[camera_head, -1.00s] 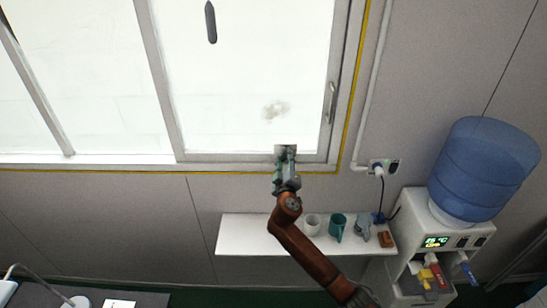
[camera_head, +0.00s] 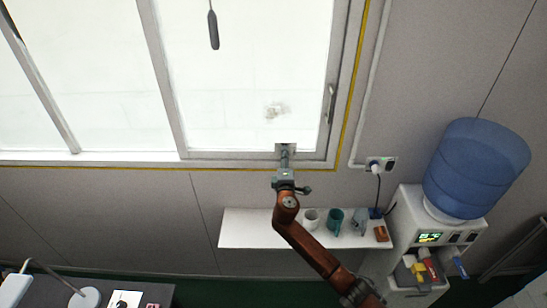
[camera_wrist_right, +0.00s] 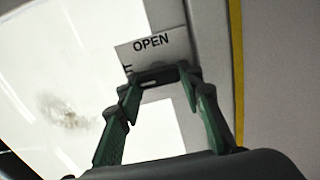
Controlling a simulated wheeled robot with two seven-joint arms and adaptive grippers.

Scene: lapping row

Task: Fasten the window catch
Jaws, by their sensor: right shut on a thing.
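The window catch (camera_head: 284,148) is on the bottom rail of the window frame, at the foot of the right pane. In the right wrist view its pale plate (camera_wrist_right: 152,46) reads "OPEN", with part of another marking at its left edge. My right gripper (camera_head: 285,161) reaches up to it from below. In the right wrist view the green fingers of my right gripper (camera_wrist_right: 160,80) are shut on the catch's dark lever, just below the plate; the fingertips partly hide the lever. My left gripper is in neither view.
A vertical handle (camera_head: 331,103) is on the window's right stile. Below the window a white shelf (camera_head: 245,229) holds several mugs and a brown block (camera_head: 381,234). A water dispenser (camera_head: 429,215) stands at right. The wall left of my arm is clear.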

